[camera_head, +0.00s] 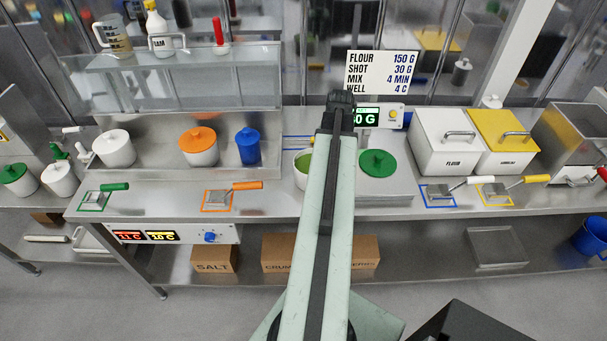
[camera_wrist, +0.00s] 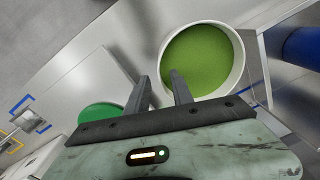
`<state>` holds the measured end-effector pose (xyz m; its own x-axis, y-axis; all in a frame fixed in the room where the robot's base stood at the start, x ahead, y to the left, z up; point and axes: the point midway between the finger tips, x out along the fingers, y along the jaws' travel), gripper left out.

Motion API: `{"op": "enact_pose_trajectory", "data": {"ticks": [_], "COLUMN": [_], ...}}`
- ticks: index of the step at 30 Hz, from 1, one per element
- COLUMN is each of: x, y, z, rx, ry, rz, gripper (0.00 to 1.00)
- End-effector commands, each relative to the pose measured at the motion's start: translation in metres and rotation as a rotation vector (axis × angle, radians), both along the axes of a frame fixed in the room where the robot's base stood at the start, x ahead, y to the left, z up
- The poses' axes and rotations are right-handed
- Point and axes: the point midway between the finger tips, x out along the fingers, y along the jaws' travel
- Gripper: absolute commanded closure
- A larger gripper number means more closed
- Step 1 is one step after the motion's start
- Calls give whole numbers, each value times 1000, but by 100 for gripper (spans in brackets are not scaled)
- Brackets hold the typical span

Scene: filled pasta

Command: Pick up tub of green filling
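The tub of green filling is a white, open tub with green contents. In the wrist view the tub (camera_wrist: 239,68) is large at upper right, its green filling (camera_wrist: 200,58) uncovered. In the head view the tub (camera_head: 301,178) stands on the counter, its right part hidden behind my arm. My gripper (camera_wrist: 160,82) is open, with its two fingers apart. The right fingertip overlaps the tub's near left edge in the picture; the left finger shows outside the tub. I cannot tell whether either touches it. The fingers are not discernible in the head view.
A green lid (camera_head: 378,163) lies on the steel scale (camera_head: 390,187) right of the tub. An orange-lidded tub (camera_head: 199,151) and a blue container (camera_head: 248,147) stand left. A flour bin (camera_head: 446,150) is right. Scoops lie along the counter's front. A sign (camera_head: 381,72) stands behind.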

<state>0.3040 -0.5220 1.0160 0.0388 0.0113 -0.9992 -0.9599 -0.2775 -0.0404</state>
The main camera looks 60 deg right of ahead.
Motion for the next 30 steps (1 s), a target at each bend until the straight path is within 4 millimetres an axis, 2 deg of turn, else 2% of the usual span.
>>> {"op": "enact_pose_trajectory", "data": {"ticks": [5,12,17,26,30], "x": [4,9,10,12,12], "y": [2,5,6,7,7], "z": [-4,-31,-31,-78,-83], "rx": [0,0,0,0,0], "ry": [0,0,0,0,0], "rz": [7,16,18,19,20], "gripper": [72,72,72,72,72]}}
